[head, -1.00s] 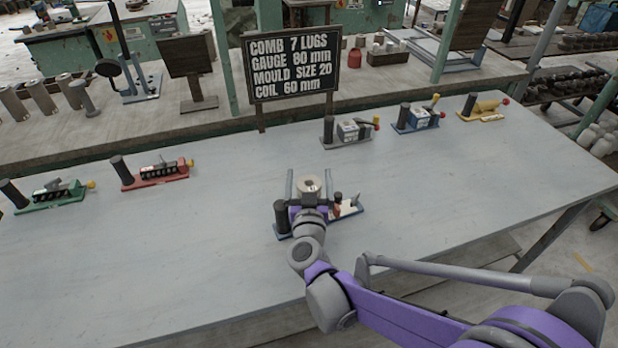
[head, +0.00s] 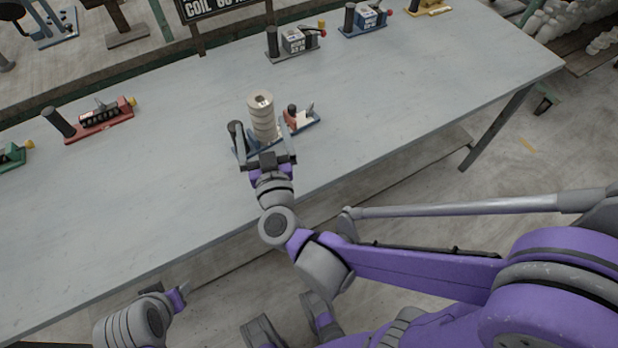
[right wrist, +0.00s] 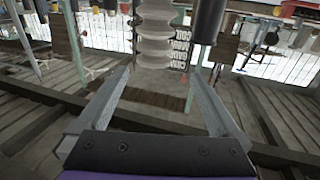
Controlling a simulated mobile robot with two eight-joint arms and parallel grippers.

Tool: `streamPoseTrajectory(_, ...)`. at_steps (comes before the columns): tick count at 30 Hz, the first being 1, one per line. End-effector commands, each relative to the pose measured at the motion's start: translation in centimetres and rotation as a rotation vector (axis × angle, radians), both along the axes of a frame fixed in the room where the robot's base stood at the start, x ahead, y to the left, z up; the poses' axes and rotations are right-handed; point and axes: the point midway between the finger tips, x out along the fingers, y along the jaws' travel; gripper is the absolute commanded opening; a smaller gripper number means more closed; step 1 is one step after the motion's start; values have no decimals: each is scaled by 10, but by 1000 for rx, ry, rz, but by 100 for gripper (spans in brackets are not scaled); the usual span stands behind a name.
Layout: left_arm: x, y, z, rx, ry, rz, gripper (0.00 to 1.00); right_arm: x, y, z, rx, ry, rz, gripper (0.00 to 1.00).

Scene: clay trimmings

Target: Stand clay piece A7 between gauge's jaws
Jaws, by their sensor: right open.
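A pale ridged clay column (head: 261,117) stands upright near the table's front edge in the head view, with a small mark on top too small to read. A gauge with a blue base (head: 311,121) and reddish parts is beside it; the column hides part of it, and I cannot tell whether the column is between its jaws. My right gripper (head: 262,148) is open, close in front of the column. In the right wrist view the column (right wrist: 156,38) lines up with the gap between the fingertips, apparently just beyond them. My left gripper (head: 182,292) shows only partly, below the table edge.
Other stations stand on the table: a red one (head: 98,122) at left, a grey one (head: 296,47) and a blue one (head: 366,24) at the back. A dark upright cylinder (head: 236,130) is close left of my right gripper. The table right of the gauge is clear.

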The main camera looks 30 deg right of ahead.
Motion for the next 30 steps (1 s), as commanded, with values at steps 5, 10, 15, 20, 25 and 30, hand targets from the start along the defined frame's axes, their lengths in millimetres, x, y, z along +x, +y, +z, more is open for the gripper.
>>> streamPoseTrajectory(5,0,0,0,0,0,0,50,-3,27,13,13,27,255,100)
streamPoseTrajectory(10,0,0,0,0,0,0,50,-38,44,-26,32,317,495,100)
streamPoseTrajectory(15,0,0,0,0,0,0,50,-106,9,-91,73,753,467,100)
streamPoseTrajectory(20,0,0,0,0,0,0,50,-162,-34,-123,107,1029,309,100)
streamPoseTrajectory(25,0,0,0,0,0,0,50,-190,-56,-132,123,1144,206,100)
streamPoseTrajectory(30,0,0,0,0,0,0,50,-192,-57,-133,125,1153,197,100)
